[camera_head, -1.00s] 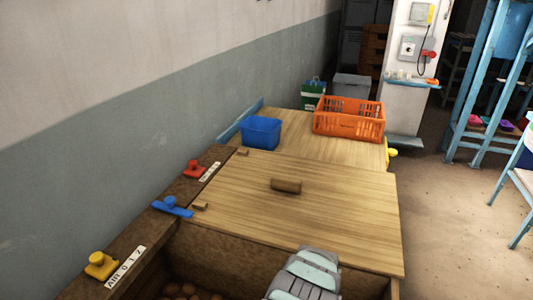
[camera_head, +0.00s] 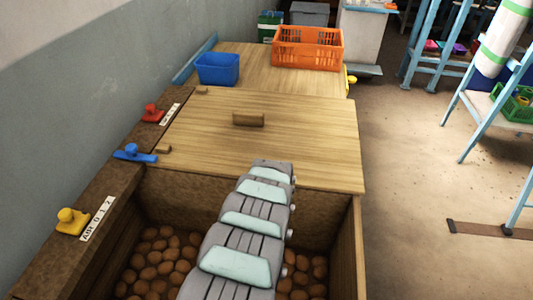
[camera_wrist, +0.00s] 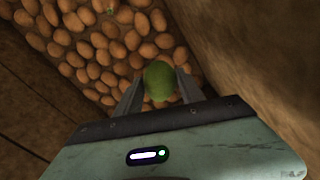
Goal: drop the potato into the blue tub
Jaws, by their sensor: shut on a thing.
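A round green potato (camera_wrist: 159,82) sits between the fingers of my gripper (camera_wrist: 160,92) in the wrist view. The gripper is shut on it, above a bed of brown potatoes (camera_wrist: 95,38) in a deep wooden bin. In the head view my arm covers the middle of the bin and hides the gripper and the green potato. The blue tub (camera_head: 217,69) stands on the wooden top beyond the bin, at the far left, and its inside cannot be made out well.
A lid with a wooden handle (camera_head: 248,119) lies between the bin and the tub. An orange crate (camera_head: 307,48) stands right of the tub. Red (camera_head: 152,113), blue (camera_head: 133,153) and yellow (camera_head: 72,221) knobbed pieces line the left ledge. Bin walls surround the gripper.

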